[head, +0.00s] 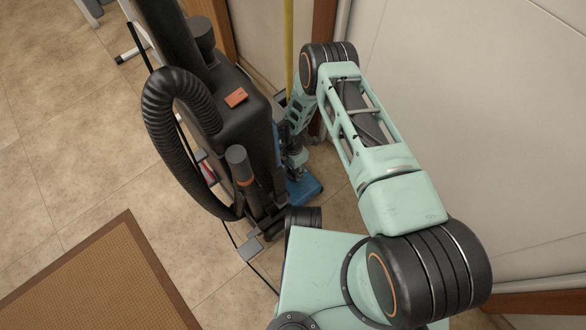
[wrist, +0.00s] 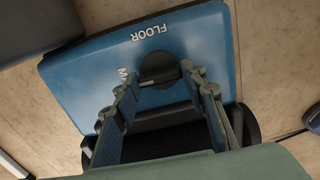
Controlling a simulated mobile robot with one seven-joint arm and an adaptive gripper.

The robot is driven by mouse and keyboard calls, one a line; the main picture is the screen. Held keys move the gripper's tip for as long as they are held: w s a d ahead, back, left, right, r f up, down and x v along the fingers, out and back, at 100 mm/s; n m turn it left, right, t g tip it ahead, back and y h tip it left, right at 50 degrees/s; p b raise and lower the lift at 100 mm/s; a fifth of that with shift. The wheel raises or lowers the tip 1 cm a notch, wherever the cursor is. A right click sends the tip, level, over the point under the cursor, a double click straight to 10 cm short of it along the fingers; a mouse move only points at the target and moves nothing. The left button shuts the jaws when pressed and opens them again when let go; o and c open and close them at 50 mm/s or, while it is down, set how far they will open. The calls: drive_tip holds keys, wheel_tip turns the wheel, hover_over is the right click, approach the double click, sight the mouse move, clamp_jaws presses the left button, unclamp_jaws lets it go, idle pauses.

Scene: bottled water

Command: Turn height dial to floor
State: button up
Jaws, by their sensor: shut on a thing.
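The blue floor head of the upright vacuum cleaner (head: 304,191) shows beside the black vacuum body (head: 245,120). In the wrist view the blue floor head (wrist: 85,85) carries a round black height dial (wrist: 162,66). White lettering FLOOR stands beyond the dial, and another label beginning with M is partly covered by the left finger. My gripper (wrist: 162,82) has one finger at each side of the dial and is shut on it. The dial's near part lies between the fingers. In the head view the dial cannot be made out.
The vacuum's ribbed black hose (head: 160,120) loops at its left. A yellow pole (head: 289,45) and a pale wall (head: 470,130) stand close behind and to the right. A brown mat (head: 95,285) lies on the tiled floor at lower left. A dark cable runs along the floor.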

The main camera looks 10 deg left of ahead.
drive_tip(key=m+b, duration=0.1)
drive_tip(key=m, duration=0.7)
drive_tip(key=shift+m, duration=0.3)
drive_tip(key=m, duration=0.4)
drive_tip(key=shift+m, duration=2.5)
drive_tip(key=o, duration=1.2)
drive_tip(key=shift+c, duration=0.2)
